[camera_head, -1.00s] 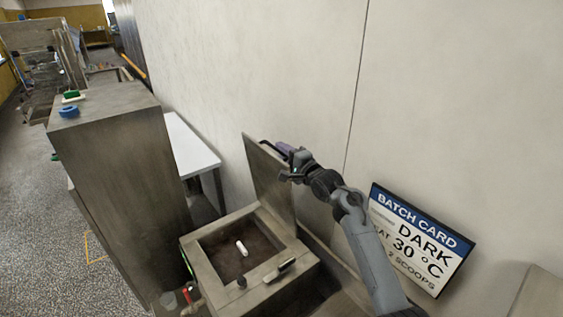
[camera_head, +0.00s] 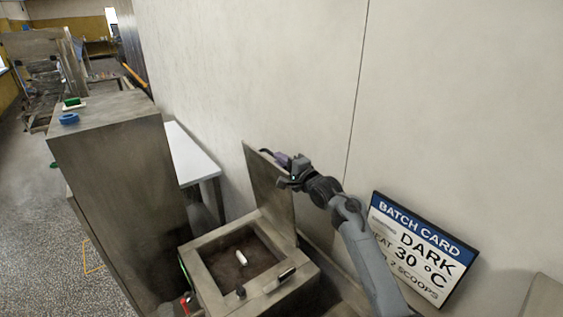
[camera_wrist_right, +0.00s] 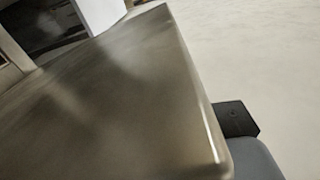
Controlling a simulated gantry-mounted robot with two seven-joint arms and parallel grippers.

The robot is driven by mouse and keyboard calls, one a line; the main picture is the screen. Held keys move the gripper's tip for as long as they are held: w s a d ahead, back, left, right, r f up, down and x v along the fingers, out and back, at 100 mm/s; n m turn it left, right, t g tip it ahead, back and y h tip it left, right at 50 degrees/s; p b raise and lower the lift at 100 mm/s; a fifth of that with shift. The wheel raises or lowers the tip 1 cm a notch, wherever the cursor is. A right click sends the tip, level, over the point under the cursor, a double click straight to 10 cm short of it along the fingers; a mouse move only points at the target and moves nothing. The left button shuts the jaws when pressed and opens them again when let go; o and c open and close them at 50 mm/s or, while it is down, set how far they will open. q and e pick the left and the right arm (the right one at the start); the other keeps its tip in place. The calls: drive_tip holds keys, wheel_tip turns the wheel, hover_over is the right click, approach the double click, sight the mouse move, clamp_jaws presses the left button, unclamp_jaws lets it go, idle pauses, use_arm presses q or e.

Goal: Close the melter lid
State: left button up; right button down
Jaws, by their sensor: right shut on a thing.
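The melter lid (camera_head: 268,188) is a grey-brown metal plate standing nearly upright at the back of the melter (camera_head: 201,277), near the wall. The melter's square opening is uncovered, with dark brown contents (camera_head: 236,269) and a small white piece (camera_head: 241,257) inside. My right gripper (camera_head: 286,181) is at the lid's upper right edge and is shut on the lid; its fingertips are partly hidden. In the right wrist view the lid (camera_wrist_right: 120,100) fills much of the picture, with a grey finger part at the lower right. My left gripper is not in view.
A black handle-like object (camera_head: 279,281) lies on the melter's front rim beside a dark knob (camera_head: 240,292). A tall metal cabinet (camera_head: 120,190) stands at the left, a white table (camera_head: 190,155) behind it. The batch card (camera_head: 420,250) is at the right by the wall.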

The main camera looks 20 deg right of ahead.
drive_tip(key=shift+a+r, duration=0.1)
drive_tip(key=shift+r, duration=0.15)
drive_tip(key=shift+s+a+r, duration=0.1)
drive_tip(key=shift+a, duration=0.1)
drive_tip(key=s+a+f+n+p, duration=0.1)
drive_tip(key=s+a+f+n, duration=0.1)
drive_tip(key=a, duration=0.6)
drive_tip(key=s+a+f+n+p, duration=0.1)
drive_tip(key=s+a+f+n, duration=0.2)
drive_tip(key=a+n, duration=0.2)
drive_tip(key=shift+s+a+f, duration=0.15)
drive_tip(key=shift+s+a, duration=0.2)
drive_tip(key=shift+a, duration=1.55)
drive_tip(key=c, duration=1.2)
unclamp_jaws()
drive_tip(key=shift+o, duration=0.3)
drive_tip(key=shift+f, duration=0.2)
drive_tip(key=shift+d+f, duration=0.1)
drive_tip(key=shift+d, duration=0.05)
